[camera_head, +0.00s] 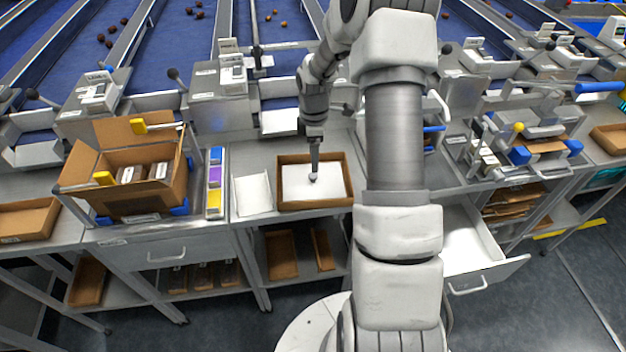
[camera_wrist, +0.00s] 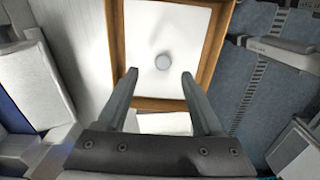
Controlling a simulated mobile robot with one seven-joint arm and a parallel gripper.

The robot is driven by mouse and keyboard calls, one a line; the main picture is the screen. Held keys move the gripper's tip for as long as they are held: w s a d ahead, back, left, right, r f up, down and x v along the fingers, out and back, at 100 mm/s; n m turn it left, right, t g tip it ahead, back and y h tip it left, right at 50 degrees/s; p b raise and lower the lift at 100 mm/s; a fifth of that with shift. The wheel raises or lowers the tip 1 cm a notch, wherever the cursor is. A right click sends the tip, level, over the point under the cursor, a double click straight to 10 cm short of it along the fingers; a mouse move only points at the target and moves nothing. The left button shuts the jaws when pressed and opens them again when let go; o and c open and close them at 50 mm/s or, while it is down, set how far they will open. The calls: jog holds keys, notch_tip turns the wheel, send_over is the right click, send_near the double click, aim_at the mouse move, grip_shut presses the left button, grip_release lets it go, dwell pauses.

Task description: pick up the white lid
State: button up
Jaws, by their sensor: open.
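The white lid (camera_head: 297,188) is a flat white panel with a small round knob in its middle. It lies inside a shallow brown tray (camera_head: 318,204) on the bench. In the wrist view the lid (camera_wrist: 190,35) fills the tray (camera_wrist: 219,30), and its grey-white knob (camera_wrist: 162,61) shows just beyond and between my fingertips. My gripper (camera_head: 314,172) points down over the middle of the lid; its two fingers (camera_wrist: 159,75) are apart with nothing held. I cannot tell how high the fingertips are above the knob.
A white square panel (camera_head: 253,194) stands beside the tray on the left. Further left are a holder with blue, purple and yellow blocks (camera_head: 215,183) and an open cardboard box (camera_head: 130,195). Grey machines (camera_head: 222,103) line the back. An open white drawer (camera_head: 470,245) is at the right.

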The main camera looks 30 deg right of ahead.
aim_at(313, 175)
jog(key=shift+s+a+f+p, duration=0.1)
jog(key=shift+a+f+p, duration=0.1)
jog(key=shift+f, duration=1.3)
jog(key=shift+s+a+f+p, duration=0.1)
jog(key=shift+f+p, duration=0.1)
jog(key=shift+f, duration=1.25)
jog(key=shift+c, duration=0.2)
grip_shut()
